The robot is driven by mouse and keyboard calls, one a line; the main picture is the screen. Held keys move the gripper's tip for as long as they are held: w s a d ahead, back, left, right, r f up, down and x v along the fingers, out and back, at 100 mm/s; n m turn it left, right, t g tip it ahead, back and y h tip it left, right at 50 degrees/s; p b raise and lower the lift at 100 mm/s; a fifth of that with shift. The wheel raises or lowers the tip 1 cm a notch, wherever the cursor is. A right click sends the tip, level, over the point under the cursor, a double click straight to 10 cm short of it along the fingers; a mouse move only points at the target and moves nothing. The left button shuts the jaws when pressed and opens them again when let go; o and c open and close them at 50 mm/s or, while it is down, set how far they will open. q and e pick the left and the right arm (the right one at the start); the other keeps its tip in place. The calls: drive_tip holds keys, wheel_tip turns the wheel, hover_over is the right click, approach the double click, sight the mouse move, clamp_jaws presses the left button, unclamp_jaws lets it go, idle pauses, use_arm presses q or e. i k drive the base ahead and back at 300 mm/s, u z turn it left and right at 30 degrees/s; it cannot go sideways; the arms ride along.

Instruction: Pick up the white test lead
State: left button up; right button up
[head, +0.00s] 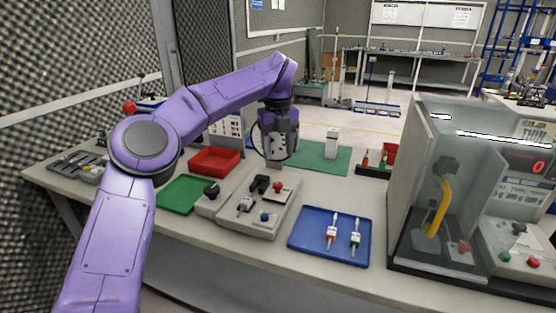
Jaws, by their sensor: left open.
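I cannot make out for certain which thing is the white test lead. The blue tray (302,246) at the front holds two small probe-like pieces with white shafts, a red-and-white one (332,232) and a green-and-white one (355,236). My left gripper (274,162) points down above the table, behind the grey control box and left of the tray. It is open, and nothing is seen between its fingers, though they are small here. It hides part of the green mat (315,158). My right gripper is not in view.
A grey control box (262,222) with knobs stands left of the blue tray. A red tray (215,161) and a green tray (181,194) lie farther left. A clear-walled machine (408,185) stands at the right. A white block (332,141) stands on the mat.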

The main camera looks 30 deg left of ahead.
sight(246, 203)
drive_tip(key=k, duration=1)
